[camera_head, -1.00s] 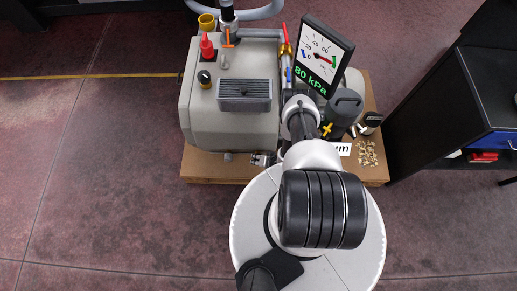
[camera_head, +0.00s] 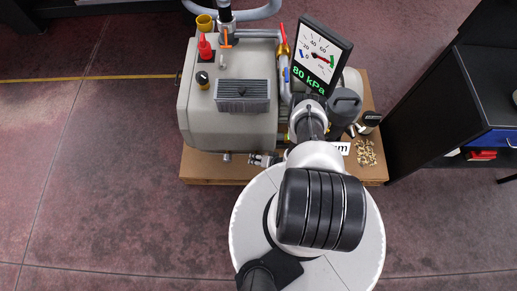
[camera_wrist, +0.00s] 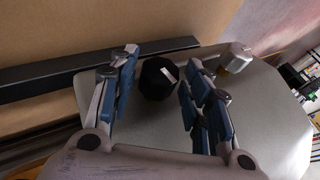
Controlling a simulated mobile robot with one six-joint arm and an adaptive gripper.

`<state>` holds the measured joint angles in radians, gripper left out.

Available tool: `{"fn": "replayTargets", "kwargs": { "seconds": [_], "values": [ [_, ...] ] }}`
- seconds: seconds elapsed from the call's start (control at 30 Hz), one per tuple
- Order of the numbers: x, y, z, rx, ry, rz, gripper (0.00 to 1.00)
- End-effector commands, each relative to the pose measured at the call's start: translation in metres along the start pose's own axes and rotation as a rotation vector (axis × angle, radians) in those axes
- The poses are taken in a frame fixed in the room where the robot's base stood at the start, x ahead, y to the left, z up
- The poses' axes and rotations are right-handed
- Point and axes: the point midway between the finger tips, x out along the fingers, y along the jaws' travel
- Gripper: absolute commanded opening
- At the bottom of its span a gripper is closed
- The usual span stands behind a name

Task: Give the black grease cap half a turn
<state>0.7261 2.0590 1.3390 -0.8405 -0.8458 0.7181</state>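A black faceted cap (camera_wrist: 155,82) with a white mark shows in the wrist view, in front of a smooth grey housing (camera_wrist: 262,110). I take it for the grease cap. My gripper (camera_wrist: 159,60) is open, with one blue-padded finger on each side of the cap. Gaps show between the pads and the cap, and the gripper holds nothing. In the head view, only a little of my gripper (camera_head: 262,160) shows at the lower front edge of the grey pump housing (camera_head: 222,125). The cap between the fingers cannot be made out there.
A metal plug (camera_wrist: 236,58) sits right of the cap. A brown base board (camera_head: 205,174) lies under the pump. Another black knob (camera_head: 203,79) and a red-topped fitting (camera_head: 205,46) stand on the housing. A gauge (camera_head: 319,58) reads 80 kPa. A black cabinet (camera_head: 430,110) stands right.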

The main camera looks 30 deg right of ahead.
Motion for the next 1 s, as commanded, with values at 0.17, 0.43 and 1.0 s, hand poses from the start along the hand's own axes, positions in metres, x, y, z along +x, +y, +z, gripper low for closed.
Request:
{"fn": "replayTargets", "kwargs": {
  "seconds": [0.17,0.43,1.0],
  "values": [
    [0.0,0.0,0.001,0.0,-0.001,0.001,0.55],
    [-0.001,0.001,0.001,0.0,-0.002,0.001,0.55],
    [-0.072,0.0,0.001,0.002,-0.001,0.001,0.55]
  ]
}}
